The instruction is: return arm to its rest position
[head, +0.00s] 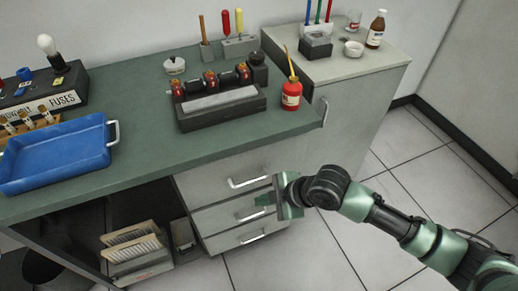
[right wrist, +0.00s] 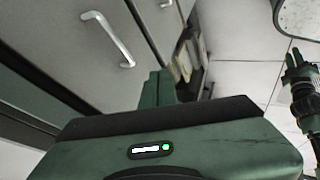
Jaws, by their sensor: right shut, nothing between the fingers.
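My right gripper (head: 264,200) is shut and empty. In the head view it is in front of the drawer unit (head: 205,188), beside the drawer handles; I cannot tell whether it touches them. My right arm (head: 395,222) reaches in from the lower right. In the right wrist view the green gripper body (right wrist: 215,142) fills the bottom, with the shut fingers (right wrist: 160,86) just beyond it and a drawer handle (right wrist: 108,38) at upper left. Part of what looks like my left arm (right wrist: 303,95) shows at the right edge there; its jaws are too small to read.
A grey cabinet (head: 350,105) stands right. The tiled floor (head: 320,255) is clear.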

